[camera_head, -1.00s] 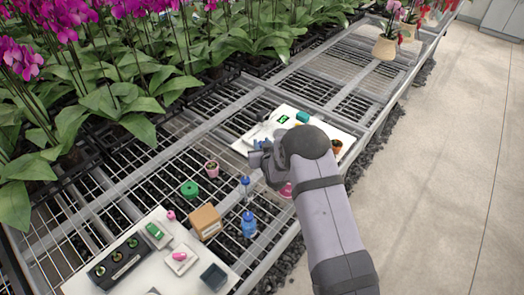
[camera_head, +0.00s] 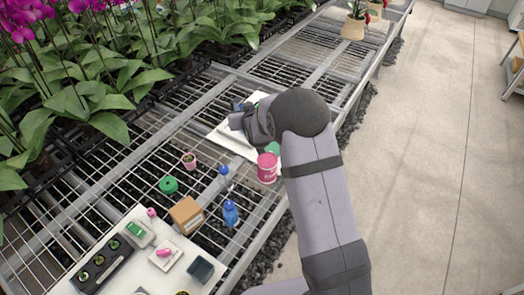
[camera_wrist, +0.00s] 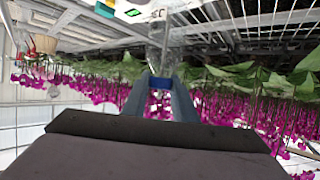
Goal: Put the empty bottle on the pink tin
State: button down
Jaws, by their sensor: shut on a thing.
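The pink tin (camera_head: 267,170) stands upright on the bench, left of my arm and just below my gripper in the head view. My gripper (camera_head: 238,117) is raised above the bench near the white board. In the wrist view my gripper (camera_wrist: 160,88) is shut on a blue part, apparently the cap of a clear bottle (camera_wrist: 163,42). The bottle's see-through body extends beyond the fingertips, and it looks empty. In the head view the held bottle is mostly hidden by my wrist and hard to make out.
A blue bottle (camera_head: 231,214), a clear blue-capped bottle (camera_head: 224,176), a cardboard box (camera_head: 187,214), a green round item (camera_head: 168,185) and a small pink pot (camera_head: 189,160) stand left of the tin. A white board (camera_head: 228,137) lies behind. Orchids (camera_head: 90,75) fill the upper left.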

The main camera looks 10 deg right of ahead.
jog(key=s+d+r+m+h+p, duration=0.1)
jog(key=s+d+r, duration=0.15)
jog(key=r, duration=0.35)
jog(key=s+d+r+p, duration=0.1)
jog(key=d+r+p, duration=0.1)
jog(key=d+r, duration=0.3)
jog(key=s+a+f+p, duration=0.1)
jog(key=s+f, duration=0.7)
jog(key=f, duration=0.2)
jog(key=shift+s+a+f+n+y, duration=0.3)
jog(key=shift+s+a, duration=0.05)
notch_tip(320, 180, down, 4)
jog(key=shift+r+p, duration=0.15)
jog(key=shift+p, duration=0.3)
jog(key=shift+f+b, duration=0.25)
jog(key=shift+b, duration=0.05)
